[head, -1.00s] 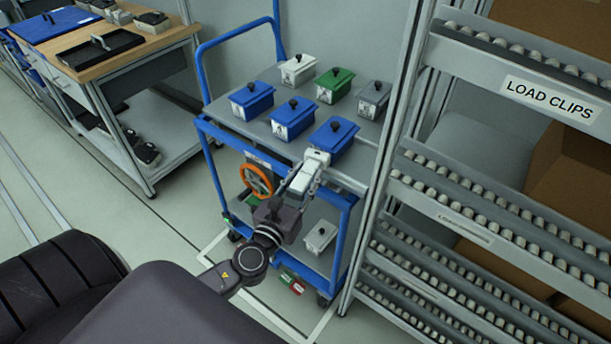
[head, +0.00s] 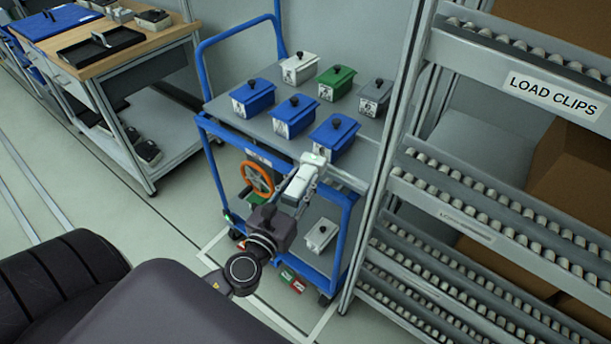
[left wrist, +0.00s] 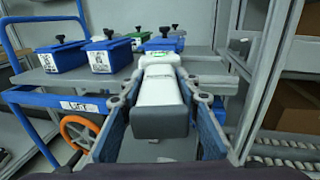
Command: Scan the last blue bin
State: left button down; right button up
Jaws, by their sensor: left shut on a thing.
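Three blue bins with black knobs and white labels stand on the cart's (head: 232,122) top shelf: a left one (head: 253,98), a middle one (head: 294,117) and a near right one (head: 334,136). They also show in the left wrist view (left wrist: 109,57). My left gripper (head: 302,186) is shut on a white handheld scanner (head: 315,160), whose head points toward the near right bin, apart from it at the shelf's front edge. In the left wrist view the scanner (left wrist: 158,88) sits between both fingers and partly hides that bin. My right gripper is not in view.
A white bin (head: 299,68), a green bin (head: 336,82) and a grey bin (head: 375,97) stand behind. An orange wheel (head: 257,179) is on the cart's front. A roller rack (head: 480,190) closes the right side; a workbench (head: 130,60) stands left.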

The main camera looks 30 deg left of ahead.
aim_at(289, 202)
pick_arm(q)
jog(key=s, duration=0.2)
jog(key=s+b, duration=0.1)
jog(key=shift+s+d+f, duration=0.1)
jog(key=shift+s+d, duration=0.15)
jog(key=shift+s, duration=0.05)
jog(key=shift+s+d, duration=0.1)
jog(key=shift+s, duration=0.6)
